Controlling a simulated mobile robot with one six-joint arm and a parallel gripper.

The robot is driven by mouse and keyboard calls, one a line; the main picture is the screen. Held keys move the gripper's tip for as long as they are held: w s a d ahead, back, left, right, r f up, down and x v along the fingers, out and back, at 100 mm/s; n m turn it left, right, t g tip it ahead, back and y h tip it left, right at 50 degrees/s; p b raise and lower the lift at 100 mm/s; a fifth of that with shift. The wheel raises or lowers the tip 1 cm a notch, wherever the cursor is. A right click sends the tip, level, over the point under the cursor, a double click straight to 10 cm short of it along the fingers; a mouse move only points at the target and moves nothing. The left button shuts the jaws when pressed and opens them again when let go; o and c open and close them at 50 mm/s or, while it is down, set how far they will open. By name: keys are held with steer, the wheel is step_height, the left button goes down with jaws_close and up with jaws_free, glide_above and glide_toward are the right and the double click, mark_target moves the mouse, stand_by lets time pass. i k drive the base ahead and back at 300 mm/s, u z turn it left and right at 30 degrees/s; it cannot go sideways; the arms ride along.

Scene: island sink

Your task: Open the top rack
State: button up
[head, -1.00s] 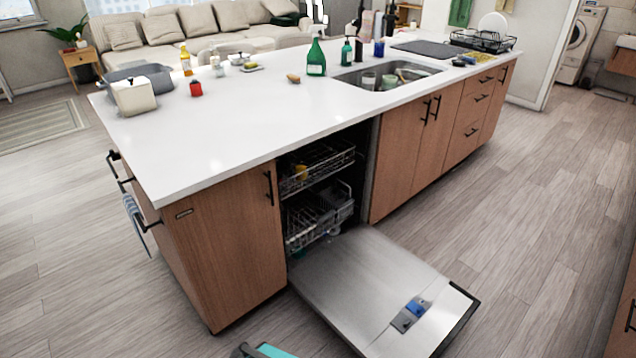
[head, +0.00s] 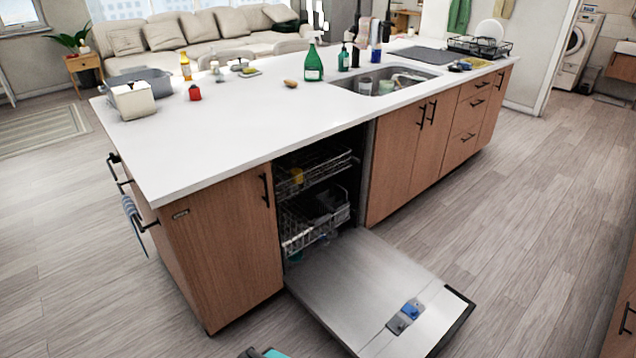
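The dishwasher in the island has its door (head: 370,283) folded down flat above the floor. Its top rack (head: 311,171) sits inside the cavity under the counter, with a small yellow item (head: 296,175) in it. The lower rack (head: 303,222) is below it, also inside, holding some dark and pale items too small to name. At the bottom edge of the head view a small piece of teal and dark grey shows, probably part of my arm. My gripper's fingers are not visible.
The white countertop (head: 235,125) overhangs the dishwasher. A wooden cabinet panel (head: 225,250) stands left of the opening, and cabinets with drawers (head: 405,160) stand to the right. The floor (head: 540,220) right of the open door is clear.

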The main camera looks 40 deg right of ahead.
mark_target(327, 175)
steer(key=z, duration=0.1)
steer(key=i, duration=0.95)
steer(key=u, duration=0.1)
